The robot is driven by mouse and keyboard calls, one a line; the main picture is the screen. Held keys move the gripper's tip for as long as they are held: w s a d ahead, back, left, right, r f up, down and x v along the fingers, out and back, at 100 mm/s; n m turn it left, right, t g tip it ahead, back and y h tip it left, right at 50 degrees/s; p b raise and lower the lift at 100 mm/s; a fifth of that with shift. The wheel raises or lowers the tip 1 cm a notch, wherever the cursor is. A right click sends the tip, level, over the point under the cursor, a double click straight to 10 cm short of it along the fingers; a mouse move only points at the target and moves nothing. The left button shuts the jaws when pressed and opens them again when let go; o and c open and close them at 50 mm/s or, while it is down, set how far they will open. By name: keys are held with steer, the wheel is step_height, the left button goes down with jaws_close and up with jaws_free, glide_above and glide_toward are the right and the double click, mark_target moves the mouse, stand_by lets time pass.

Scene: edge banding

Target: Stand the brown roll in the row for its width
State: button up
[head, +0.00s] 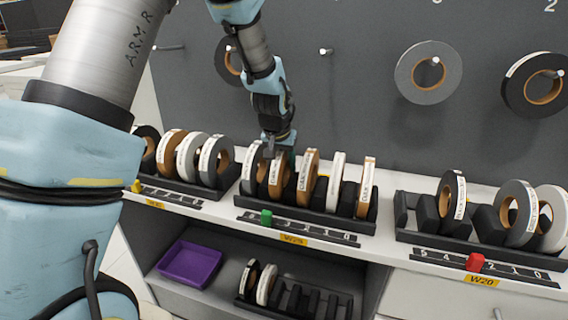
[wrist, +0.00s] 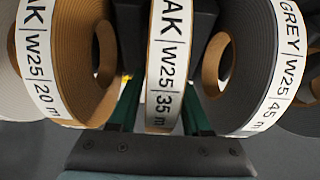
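The brown roll (wrist: 163,65), labelled "…AK W25 35 m", stands upright in the middle rack (head: 345,226), which carries a W25 tag (head: 293,239). It also shows in the head view (head: 277,182). My gripper (head: 280,150) reaches down over it from behind. In the wrist view my green-sided fingers (wrist: 160,112) are on either side of the roll, with narrow gaps visible. A grey W25 45 m roll (wrist: 270,65) stands on one side and another brown roll, W25 20 m (wrist: 45,70), on the other. The fingertips are partly hidden by the rolls.
The middle rack also holds a white roll (head: 336,180) and a brown-edged roll (head: 367,188). A left rack and a W20 rack (head: 440,236) hold more rolls. A purple tray (head: 190,264) and a small rack (head: 300,298) sit below. Rolls hang on wall pegs behind.

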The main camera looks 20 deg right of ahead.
steer(key=shift+o, duration=0.8)
steer(key=shift+r, duration=0.55)
steer(key=b+v, duration=0.2)
steer(key=v, duration=0.9)
steer(key=shift+s+a+r, duration=0.1)
steer(key=shift+r, duration=0.2)
steer(key=a+f+n+y, duration=0.2)
steer(key=a+f+n, duration=0.15)
steer(key=a, duration=1.35)
steer(key=s+a+f+n+g, duration=0.1)
steer(key=s+a+f+n, duration=0.1)
steer(key=a, duration=0.6)
steer(key=s+a+f+n+y, duration=0.1)
steer(key=s+a+f+n, duration=0.1)
steer(key=s+a, duration=0.3)
steer(key=a, duration=0.3)
steer(key=shift+s+a+f+g, duration=0.25)
steer(key=shift+s+f+g, duration=0.05)
steer(key=shift+f+g, duration=0.1)
